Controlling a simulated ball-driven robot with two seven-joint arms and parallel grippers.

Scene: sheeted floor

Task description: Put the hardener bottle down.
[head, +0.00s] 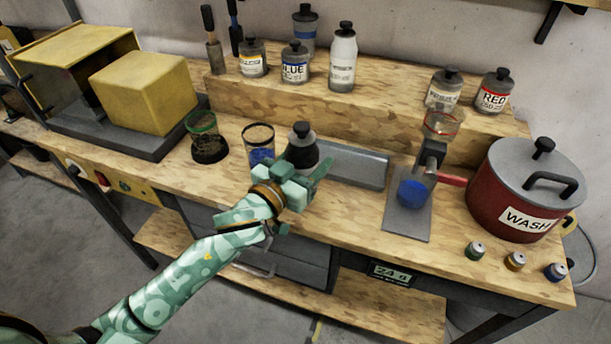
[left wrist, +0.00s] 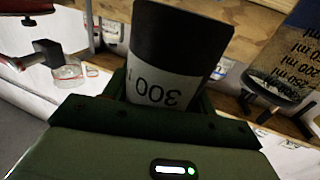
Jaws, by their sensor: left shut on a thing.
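My left gripper (head: 302,178) is shut on a bottle with a black cap, a dark upper part and a pale band, which I take to be the hardener bottle (head: 301,147). No name is readable on it. In the left wrist view the bottle (left wrist: 170,55) stands between the fingers, with a dark part above a white band reading "300" upside down. The gripper hides its lower part in the head view, so I cannot tell whether its base touches the bench. My right gripper is not in view.
A clear beaker (head: 259,136) with blue contents stands close left of the bottle. A grey tray (head: 350,166) lies right of it. Further right are a stand with a clear cup (head: 441,124) and a red WASH pot (head: 512,200). Bare bench wood (head: 335,205) lies in front.

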